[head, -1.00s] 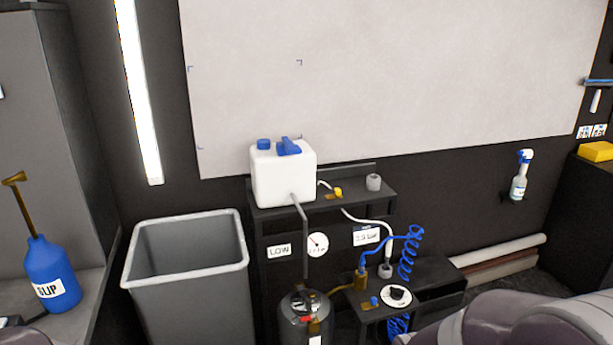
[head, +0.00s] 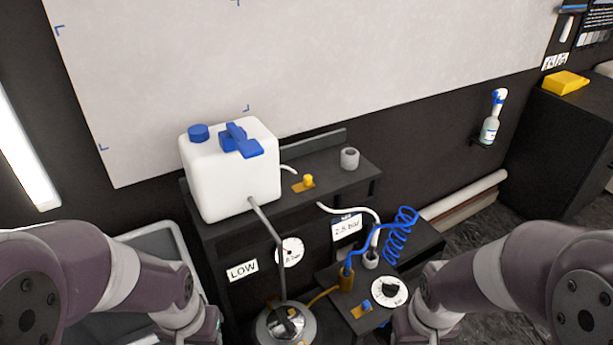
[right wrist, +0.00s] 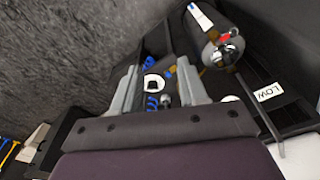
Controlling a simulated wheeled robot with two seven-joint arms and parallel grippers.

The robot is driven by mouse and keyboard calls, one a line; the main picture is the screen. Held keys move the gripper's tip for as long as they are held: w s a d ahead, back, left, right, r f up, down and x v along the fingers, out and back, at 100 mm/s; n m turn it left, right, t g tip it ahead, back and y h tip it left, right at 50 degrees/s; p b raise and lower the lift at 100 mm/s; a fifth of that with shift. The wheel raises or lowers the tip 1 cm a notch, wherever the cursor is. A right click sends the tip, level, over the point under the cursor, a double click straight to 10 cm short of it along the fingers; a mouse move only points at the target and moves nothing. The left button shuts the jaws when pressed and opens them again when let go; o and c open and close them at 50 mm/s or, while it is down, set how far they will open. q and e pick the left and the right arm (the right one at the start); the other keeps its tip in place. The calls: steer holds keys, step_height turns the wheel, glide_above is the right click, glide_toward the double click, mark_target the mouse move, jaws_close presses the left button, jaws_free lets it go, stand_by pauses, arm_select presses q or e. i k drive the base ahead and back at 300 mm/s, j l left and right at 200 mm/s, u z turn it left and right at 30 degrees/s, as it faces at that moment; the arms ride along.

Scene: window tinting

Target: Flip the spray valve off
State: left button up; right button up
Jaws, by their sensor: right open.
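Two small valves show in the head view. One has a yellow knob on a brass plate (head: 306,182) on the upper shelf, right of the white tank. The other has a blue knob on a brass plate (head: 363,307) on the lower bench, beside the white dial (head: 389,291) with its black knob. I cannot tell by label which one is the spray valve. My right gripper (right wrist: 158,88) is open and empty in the right wrist view, with the dial (right wrist: 154,84) showing between its fingers, beyond them. My left gripper is out of view; only its arm shows.
The white tank (head: 228,175) stands on the upper shelf (head: 352,180). A bent grey pipe (head: 272,230) runs down to a metal vessel (head: 285,326). A blue coiled hose (head: 401,236) rises from the bench. A grey bin (head: 172,240) is at left, and a spray bottle (head: 490,125) hangs at right.

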mark_target(308, 179)
steer(key=i+l+u, duration=0.2)
steer(key=l, duration=0.15)
steer(key=i+l+u, duration=0.2)
steer(key=l, duration=0.15)
steer(key=i+l+u, duration=0.2)
steer(key=l, duration=0.2)
steer(key=l+u, duration=0.2)
steer(key=l, duration=0.2)
steer(key=i+l+u, duration=0.2)
steer(key=l, duration=0.25)
steer(key=k, duration=0.1)
